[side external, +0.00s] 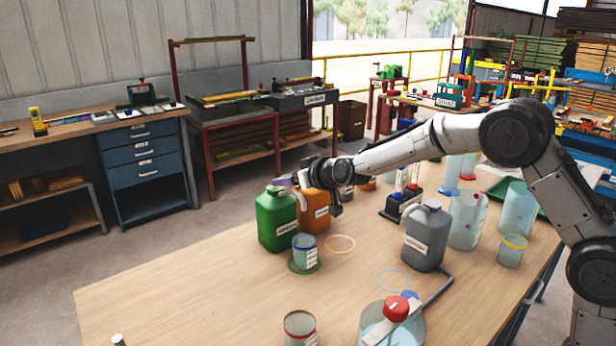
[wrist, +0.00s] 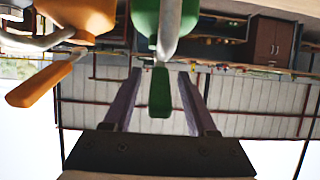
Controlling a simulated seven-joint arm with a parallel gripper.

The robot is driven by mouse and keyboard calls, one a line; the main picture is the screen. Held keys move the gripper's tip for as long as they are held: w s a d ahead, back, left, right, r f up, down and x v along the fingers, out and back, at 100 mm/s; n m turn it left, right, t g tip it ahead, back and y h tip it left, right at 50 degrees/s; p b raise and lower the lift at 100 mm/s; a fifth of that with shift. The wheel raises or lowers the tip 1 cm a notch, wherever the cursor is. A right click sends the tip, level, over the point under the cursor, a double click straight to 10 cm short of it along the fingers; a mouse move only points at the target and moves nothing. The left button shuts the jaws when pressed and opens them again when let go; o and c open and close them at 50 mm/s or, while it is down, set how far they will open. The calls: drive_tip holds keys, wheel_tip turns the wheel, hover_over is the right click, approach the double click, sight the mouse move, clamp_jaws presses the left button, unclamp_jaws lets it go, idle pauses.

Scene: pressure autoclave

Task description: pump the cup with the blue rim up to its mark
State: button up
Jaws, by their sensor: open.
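The cup with the blue rim (side external: 304,250) stands upright inside a green ring on the table, in front of the green jug (side external: 277,222). A pale fill shows in the cup; its mark is too small to read. My gripper (side external: 286,183) is above the green jug, at its top. In the wrist view my gripper (wrist: 159,74) is open, with a finger on either side of a green lever (wrist: 159,95) in front of the green jug (wrist: 180,18). Contact with the lever cannot be told. The wrist view does not show the cup.
The orange jug (side external: 315,212), also in the wrist view (wrist: 80,12), stands close beside the green one; its orange lever (wrist: 42,82) sticks out. A grey jug (side external: 427,238), yellow-rimmed cup (side external: 512,252) and red-rimmed cup (side external: 300,326) share the table.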

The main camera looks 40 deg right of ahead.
drive_tip(key=v, duration=1.2)
drive_tip(key=shift+t, duration=0.3)
drive_tip(key=x, duration=1.2)
drive_tip(key=shift+w+f, duration=0.15)
drive_tip(key=shift+f, duration=0.1)
clamp_jaws()
idle(0.9)
